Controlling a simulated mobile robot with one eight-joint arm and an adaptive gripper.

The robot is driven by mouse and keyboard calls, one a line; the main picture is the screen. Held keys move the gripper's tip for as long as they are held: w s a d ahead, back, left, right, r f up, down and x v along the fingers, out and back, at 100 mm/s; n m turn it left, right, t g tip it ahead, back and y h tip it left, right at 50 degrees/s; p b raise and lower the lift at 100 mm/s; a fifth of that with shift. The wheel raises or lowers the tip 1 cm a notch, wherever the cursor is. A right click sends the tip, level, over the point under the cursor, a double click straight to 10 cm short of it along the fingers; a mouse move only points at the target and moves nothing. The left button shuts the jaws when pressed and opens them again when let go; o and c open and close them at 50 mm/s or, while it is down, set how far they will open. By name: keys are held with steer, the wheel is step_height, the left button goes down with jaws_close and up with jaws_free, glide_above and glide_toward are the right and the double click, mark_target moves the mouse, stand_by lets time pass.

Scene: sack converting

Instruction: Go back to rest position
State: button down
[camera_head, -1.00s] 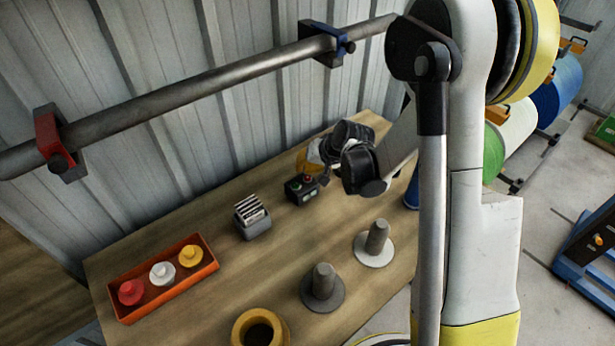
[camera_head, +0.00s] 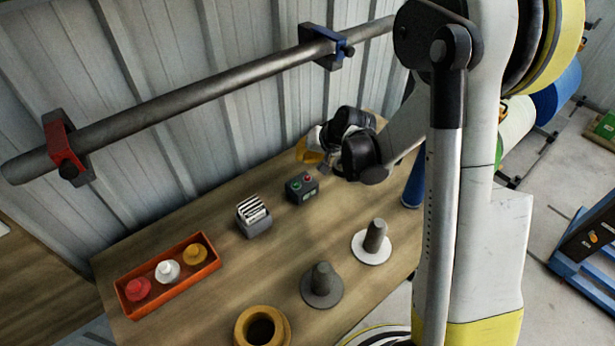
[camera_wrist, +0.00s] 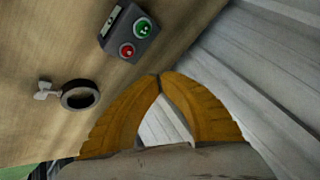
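My gripper (camera_head: 306,150) is above the far part of the wooden table, near the metal wall, partly hidden behind my wrist. In the wrist view its two yellow fingers (camera_wrist: 160,76) meet at the tips, with nothing seen held between them. The dark control box (camera_head: 302,187) with a green and a red button sits on the table, just in front of my gripper and apart from it. The box also shows at the top of the wrist view (camera_wrist: 130,34).
A pipe rail (camera_head: 200,98) runs above the table along the wall. The table holds an orange tray (camera_head: 170,295) of coloured pieces, a grey card holder (camera_head: 254,222), two spindles (camera_head: 321,284) (camera_head: 374,240) and a yellow ring (camera_head: 263,326). A dark ring (camera_wrist: 80,95) shows in the wrist view.

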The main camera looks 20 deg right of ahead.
steer(key=s+r+n+h, duration=0.1)
steer(key=s+r+h, duration=0.1)
steer(key=s+r, duration=1)
steer(key=s+r+n, duration=0.1)
steer(key=s+r, duration=0.1)
steer(key=s, duration=0.5)
steer(key=s+d+r+n+h+b, duration=0.1)
steer(key=s, duration=0.6)
steer(key=shift+s+r+t+h, duration=0.2)
steer(key=shift+r+t+h, duration=0.1)
steer(key=shift+r+t, duration=0.1)
